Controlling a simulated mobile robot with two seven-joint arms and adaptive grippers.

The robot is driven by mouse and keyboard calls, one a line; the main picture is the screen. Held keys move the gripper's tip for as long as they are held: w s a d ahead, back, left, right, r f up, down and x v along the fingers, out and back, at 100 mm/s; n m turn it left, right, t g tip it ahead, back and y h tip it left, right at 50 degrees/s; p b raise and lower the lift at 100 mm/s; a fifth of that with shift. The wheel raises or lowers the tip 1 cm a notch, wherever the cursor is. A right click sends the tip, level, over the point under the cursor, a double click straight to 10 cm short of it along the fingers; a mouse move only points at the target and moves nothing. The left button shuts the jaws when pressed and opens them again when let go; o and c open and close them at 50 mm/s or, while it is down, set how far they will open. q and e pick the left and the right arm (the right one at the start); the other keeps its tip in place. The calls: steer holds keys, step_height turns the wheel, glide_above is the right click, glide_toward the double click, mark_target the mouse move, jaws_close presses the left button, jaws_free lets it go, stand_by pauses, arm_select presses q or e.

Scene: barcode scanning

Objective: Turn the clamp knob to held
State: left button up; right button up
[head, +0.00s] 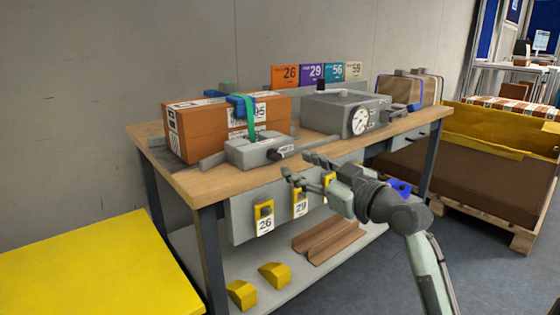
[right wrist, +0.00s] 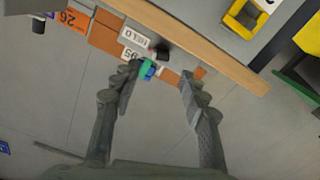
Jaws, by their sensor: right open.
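The clamp (head: 248,152) is a grey block at the front of the wooden bench, with a green and blue arm against a brown carton (head: 190,132). Its small black knob (head: 274,155) is on the front face beside a white label (head: 288,149). In the right wrist view the knob (right wrist: 162,52) shows near a label reading HELD (right wrist: 135,38); its exact setting cannot be told. My right gripper (head: 300,167) is open and empty, just in front of the bench edge, right of and apart from the knob. Its spread fingers also show in the right wrist view (right wrist: 158,80). My left gripper is out of view.
A grey box with a round dial (head: 359,121) stands right of the clamp. Yellow numbered tags (head: 264,217) hang on the bench front below my gripper. Yellow blocks (head: 242,294) lie on the lower shelf. A yellow surface (head: 95,265) is at left.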

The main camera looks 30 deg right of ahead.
mark_target(279, 156)
steer(key=w, duration=0.6)
steer(key=shift+a, duration=0.25)
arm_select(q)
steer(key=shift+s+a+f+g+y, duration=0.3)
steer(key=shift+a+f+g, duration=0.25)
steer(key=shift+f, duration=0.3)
arm_select(e)
steer(key=shift+c, duration=0.5)
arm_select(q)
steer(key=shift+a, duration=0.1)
arm_select(e)
jaws_close()
